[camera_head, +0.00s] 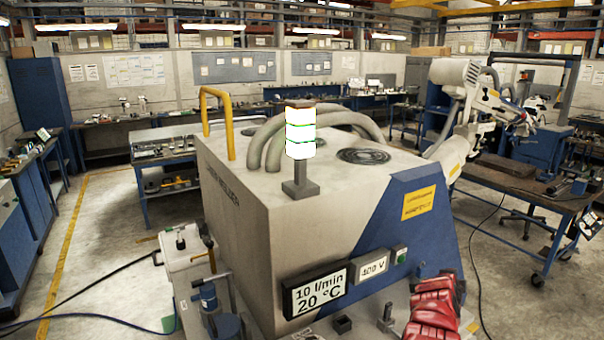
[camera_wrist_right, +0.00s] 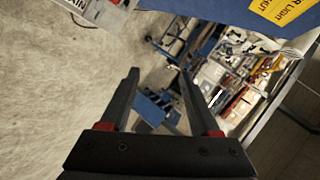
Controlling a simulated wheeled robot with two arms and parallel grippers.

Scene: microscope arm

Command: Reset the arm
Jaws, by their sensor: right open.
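A white jointed arm (camera_head: 470,105) rises at the right side of the big machine (camera_head: 310,215) in the head view. Its upper end bends to the right, with a dark tip (camera_head: 520,112) over the area of the right-hand bench. Its lower part runs down behind the machine's right side. My right gripper (camera_wrist_right: 158,75) shows only in the right wrist view. Its two dark fingers are apart, with nothing held between them. Beyond them are floor and cluttered shelves. My left gripper is in no view.
The machine carries a lit signal tower (camera_head: 300,135), a yellow handle (camera_head: 216,105), a display (camera_head: 318,290) reading 10 l/min, 20 °C and a green button (camera_head: 401,257). A red glossy object (camera_head: 436,308) lies at the front right. A wheeled bench (camera_head: 525,185) stands right.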

